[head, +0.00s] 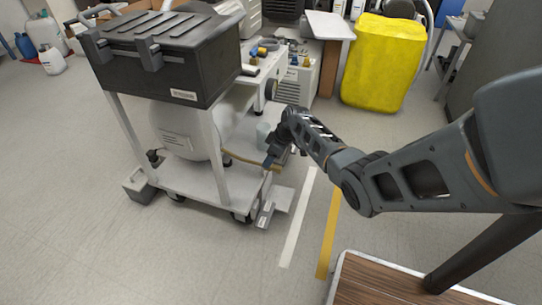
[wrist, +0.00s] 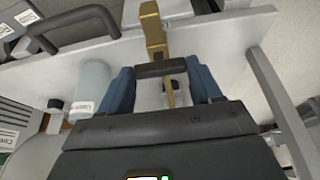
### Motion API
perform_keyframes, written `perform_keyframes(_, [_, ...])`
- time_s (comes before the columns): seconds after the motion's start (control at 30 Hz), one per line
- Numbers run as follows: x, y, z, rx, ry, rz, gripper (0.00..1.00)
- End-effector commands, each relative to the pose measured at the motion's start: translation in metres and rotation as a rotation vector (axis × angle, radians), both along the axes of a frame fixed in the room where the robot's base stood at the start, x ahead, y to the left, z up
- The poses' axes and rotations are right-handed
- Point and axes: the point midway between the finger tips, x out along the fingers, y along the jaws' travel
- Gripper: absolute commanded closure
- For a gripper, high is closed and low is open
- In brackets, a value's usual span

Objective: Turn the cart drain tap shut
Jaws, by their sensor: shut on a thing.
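The cart (head: 192,180) is white, with a pale tank (head: 182,130) on its lower shelf and a black ribbed box (head: 165,52) on top. My gripper (head: 272,157) is low at the cart's right side. In the wrist view, the drain tap has a brass body (wrist: 153,30) and a dark crossbar handle (wrist: 160,69). The blue fingers of my gripper (wrist: 161,74) are on either side of that handle, shut on it. A thin brass part runs down behind the handle. My gripper hides the tap in the head view.
A grey pedal-like plate (head: 267,212) sits on the floor near the cart's front right corner. A translucent bottle (wrist: 92,88) stands beside the tap. A yellow bin (head: 383,62) is at the back.

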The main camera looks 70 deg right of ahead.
Motion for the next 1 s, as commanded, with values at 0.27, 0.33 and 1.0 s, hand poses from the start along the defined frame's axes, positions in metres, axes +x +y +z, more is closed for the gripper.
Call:
perform_keyframes(0.27, [0.0007, 0.0031, 0.0028, 0.001, -0.001, -0.107, 0.67])
perform_keyframes(0.33, [0.0006, 0.0035, 0.0034, 0.001, -0.001, -0.157, 0.67])
perform_keyframes(1.0, [0.0036, 0.0096, 0.0011, -0.001, 0.001, -0.777, 0.67])
